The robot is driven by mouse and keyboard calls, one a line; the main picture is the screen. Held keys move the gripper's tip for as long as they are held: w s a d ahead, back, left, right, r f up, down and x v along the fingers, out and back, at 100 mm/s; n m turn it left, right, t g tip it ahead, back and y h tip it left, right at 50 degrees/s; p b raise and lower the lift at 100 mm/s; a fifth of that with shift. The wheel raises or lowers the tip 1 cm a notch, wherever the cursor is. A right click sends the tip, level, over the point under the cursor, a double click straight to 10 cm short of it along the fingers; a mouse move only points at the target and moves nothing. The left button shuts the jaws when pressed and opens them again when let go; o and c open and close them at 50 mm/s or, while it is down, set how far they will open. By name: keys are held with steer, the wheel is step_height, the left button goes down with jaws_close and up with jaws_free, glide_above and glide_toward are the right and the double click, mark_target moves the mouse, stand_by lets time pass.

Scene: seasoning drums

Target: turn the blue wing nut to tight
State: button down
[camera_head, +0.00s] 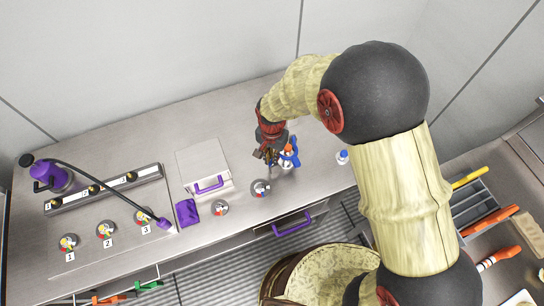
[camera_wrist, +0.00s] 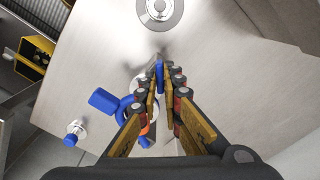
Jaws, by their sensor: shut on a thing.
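The blue wing nut (camera_head: 291,153) sits on a small round fitting on the steel counter, right of my gripper. In the wrist view the wing nut (camera_wrist: 103,99) shows one wide wing at the left and a round hub, partly behind my left finger. My gripper (camera_wrist: 160,82) is shut on a blue upright part, apparently the nut's other wing, pinched between the fingertips. In the head view my gripper (camera_head: 271,157) points down at the nut. An orange pointer (camera_wrist: 146,128) shows beside the hub, and the dial around it is mostly hidden.
A blue-capped fitting (camera_head: 343,157) stands to the right. A purple drawer handle (camera_head: 292,225) juts from the front.

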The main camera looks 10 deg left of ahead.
steer(key=c, duration=2)
jaws_free()
steer(key=shift+c, duration=0.2)
steer(key=shift+o, duration=0.4)
step_height(320, 180, up, 12)
